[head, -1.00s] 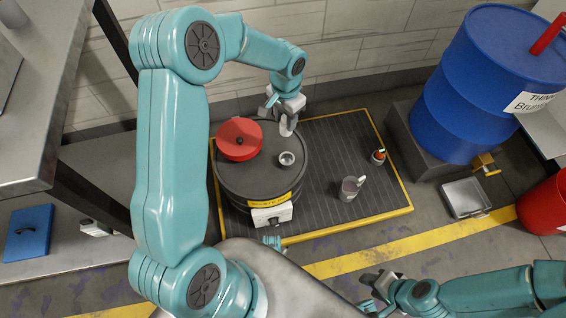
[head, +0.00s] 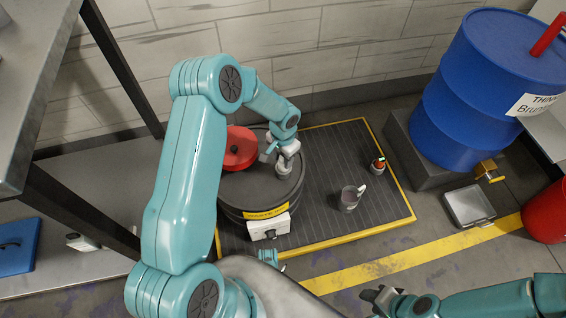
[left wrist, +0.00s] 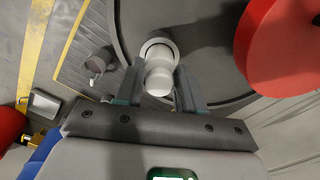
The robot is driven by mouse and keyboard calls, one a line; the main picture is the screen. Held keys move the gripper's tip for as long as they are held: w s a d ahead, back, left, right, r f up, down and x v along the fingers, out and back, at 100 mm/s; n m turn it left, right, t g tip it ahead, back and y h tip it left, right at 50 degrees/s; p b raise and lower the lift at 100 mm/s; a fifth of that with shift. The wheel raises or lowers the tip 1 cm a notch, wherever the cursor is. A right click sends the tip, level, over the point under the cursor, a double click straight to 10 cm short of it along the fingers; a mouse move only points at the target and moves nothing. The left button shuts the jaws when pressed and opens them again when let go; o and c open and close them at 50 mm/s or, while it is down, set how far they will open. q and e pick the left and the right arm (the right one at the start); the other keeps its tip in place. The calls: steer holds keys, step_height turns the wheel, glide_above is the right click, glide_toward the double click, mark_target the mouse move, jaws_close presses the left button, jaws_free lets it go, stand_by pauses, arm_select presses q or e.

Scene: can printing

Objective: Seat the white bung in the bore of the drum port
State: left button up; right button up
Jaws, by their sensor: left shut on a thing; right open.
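My left gripper (head: 284,166) is over the top of the dark drum (head: 233,190). In the left wrist view its fingers (left wrist: 159,88) are shut on the white bung (left wrist: 158,78). The pale ring of the drum port (left wrist: 158,44) shows just past the bung, which covers part of the ring and the bore. I cannot tell whether the bung's end is inside the bore or above it. In the head view the gripper hides most of the port. My right gripper (head: 376,296) is open and empty at the lower right, away from the drum.
A red round lid-like thing (head: 239,148) lies on the drum top beside the port. A grey mug (head: 349,198) and a small red item (head: 377,165) stand on the ribbed mat (head: 325,165). A blue drum (head: 470,90) stands at right, near a metal tray (head: 469,206).

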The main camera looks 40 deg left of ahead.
arm_select(q)
step_height(320, 180, down, 3)
steer(key=shift+r, duration=0.2)
steer(key=shift+f+b, duration=0.25)
steer(key=shift+b, duration=0.2)
steer(key=o, duration=1)
steer(key=shift+r, duration=0.1)
steer(key=shift+o, duration=0.2)
